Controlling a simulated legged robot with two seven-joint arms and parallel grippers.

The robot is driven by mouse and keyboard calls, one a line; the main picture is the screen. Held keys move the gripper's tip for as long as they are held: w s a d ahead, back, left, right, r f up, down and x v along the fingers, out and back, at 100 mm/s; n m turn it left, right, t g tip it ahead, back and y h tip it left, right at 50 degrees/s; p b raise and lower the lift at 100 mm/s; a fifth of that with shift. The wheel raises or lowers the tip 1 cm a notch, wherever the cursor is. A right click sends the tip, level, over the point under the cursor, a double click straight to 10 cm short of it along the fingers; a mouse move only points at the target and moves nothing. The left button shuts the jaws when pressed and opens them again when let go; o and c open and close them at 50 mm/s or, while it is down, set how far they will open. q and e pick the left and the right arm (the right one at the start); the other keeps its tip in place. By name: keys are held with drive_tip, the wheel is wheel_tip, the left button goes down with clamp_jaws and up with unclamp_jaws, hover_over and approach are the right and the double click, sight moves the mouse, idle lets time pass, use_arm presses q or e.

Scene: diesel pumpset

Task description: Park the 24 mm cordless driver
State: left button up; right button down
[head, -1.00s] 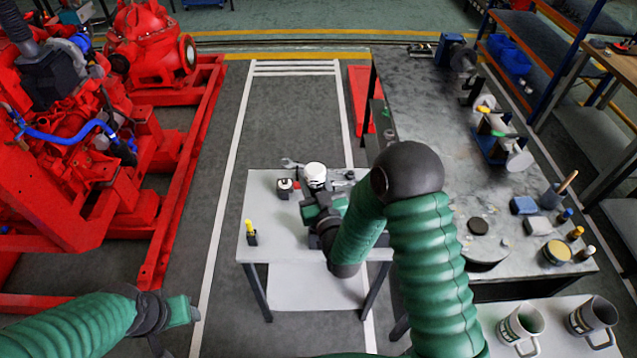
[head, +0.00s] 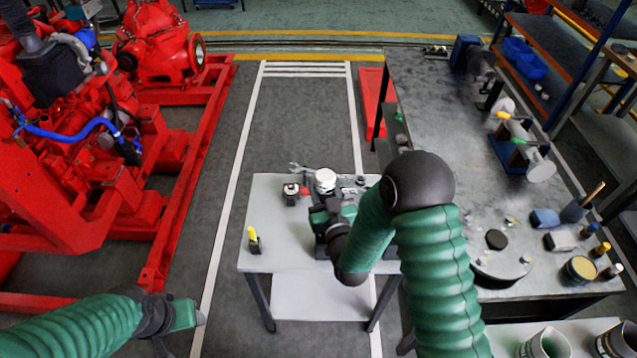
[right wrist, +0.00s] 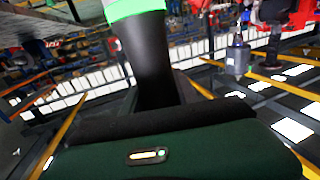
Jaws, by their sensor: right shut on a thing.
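The cordless driver (head: 321,216), green and black, is at my right gripper (head: 336,228) over the right half of a small pale table (head: 285,255). My right gripper is shut on the driver; its fingers are mostly hidden by the wrist and tool. Whether the driver touches the table I cannot tell. In the right wrist view, the driver (right wrist: 155,60) shows a black handle, a green part above and a dark green base with a small lit indicator. Its size marking is not readable. My left gripper (head: 187,314) is empty at lower left, away from the table; its jaws are unclear.
On the small table are a white-topped round item (head: 325,181), a small red-and-white item (head: 291,190), a wrench (head: 298,167) and a yellow-handled item (head: 253,240). A cluttered dark workbench (head: 430,110) stands right; a red pumpset (head: 90,150) stands left.

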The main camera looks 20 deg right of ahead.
drive_tip(key=shift+s+f+b, duration=0.15)
drive_tip(key=shift+f+b, duration=1.9)
drive_tip(key=shift+f, duration=0.1)
drive_tip(key=shift+s+f+b, duration=0.15)
drive_tip(key=shift+f+b, duration=1.9)
drive_tip(key=shift+f, duration=0.1)
use_arm(q)
drive_tip(key=s+x, duration=0.2)
drive_tip(key=x, duration=0.6)
drive_tip(key=shift+d+f, duration=0.4)
drive_tip(key=shift+f, duration=0.15)
drive_tip(key=shift+s+d, duration=0.1)
drive_tip(key=shift+s, duration=0.05)
use_arm(e)
drive_tip(key=shift+d, duration=0.2)
use_arm(q)
drive_tip(key=shift+f, duration=0.2)
use_arm(e)
drive_tip(key=shift+d+f, duration=0.1)
drive_tip(key=shift+d, duration=0.05)
